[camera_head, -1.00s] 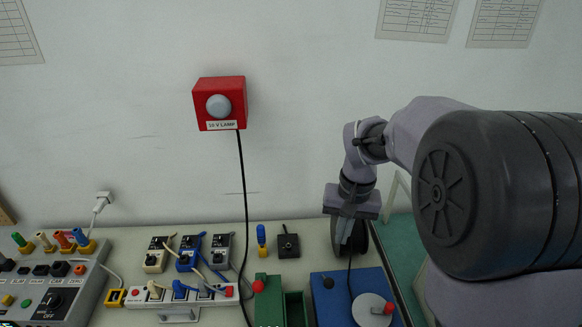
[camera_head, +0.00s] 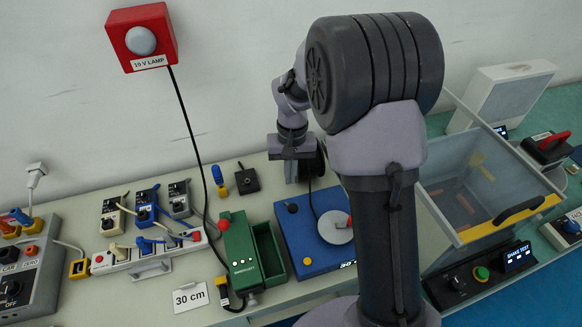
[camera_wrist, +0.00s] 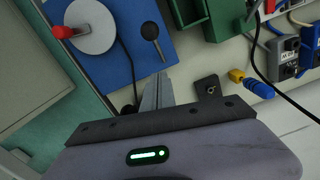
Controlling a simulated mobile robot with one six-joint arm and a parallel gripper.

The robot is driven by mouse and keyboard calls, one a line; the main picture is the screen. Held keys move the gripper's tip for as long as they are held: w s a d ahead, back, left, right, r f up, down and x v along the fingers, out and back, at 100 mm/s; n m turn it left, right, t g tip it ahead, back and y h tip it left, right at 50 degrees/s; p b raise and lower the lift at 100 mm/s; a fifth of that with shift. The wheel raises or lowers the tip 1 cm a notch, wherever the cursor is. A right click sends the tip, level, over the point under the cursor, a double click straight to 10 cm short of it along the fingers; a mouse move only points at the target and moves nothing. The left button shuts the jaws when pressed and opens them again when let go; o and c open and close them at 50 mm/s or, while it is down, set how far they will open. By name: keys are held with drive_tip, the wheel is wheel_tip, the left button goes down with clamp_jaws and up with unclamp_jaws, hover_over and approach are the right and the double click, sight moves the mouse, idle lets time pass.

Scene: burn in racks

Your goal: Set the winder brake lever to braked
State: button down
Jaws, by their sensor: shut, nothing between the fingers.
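The winder is a blue box (camera_head: 306,246) on the bench, with a pale grey disc (camera_head: 336,227) carrying a red crank knob. A small dark lever with a round knob (camera_head: 292,208) sits on its top left part; I take it for the brake lever. In the wrist view the lever (camera_wrist: 150,32) shows its knob and thin stem on the blue top. I cannot read any brake marking. My gripper (camera_head: 300,176) points down behind the winder's back edge. In the wrist view its fingers (camera_wrist: 158,88) are shut and empty, apart from the lever.
A green open box (camera_head: 240,258) stands left of the winder. A grey bin (camera_head: 490,185) with a yellow edge stands to the right. A black cable crosses the winder top. A small black switch (camera_head: 247,180) and a blue-yellow plug (camera_head: 219,178) lie left of my gripper.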

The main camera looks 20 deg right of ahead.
sight(289, 206)
drive_tip(key=s, duration=0.1)
drive_tip(key=s+f+b, duration=0.1)
drive_tip(key=s+f, duration=0.1)
drive_tip(key=s, duration=0.1)
drive_tip(key=shift+a+f+b, duration=0.15)
drive_tip(key=shift+a+b, duration=0.15)
drive_tip(key=shift+a, duration=0.1)
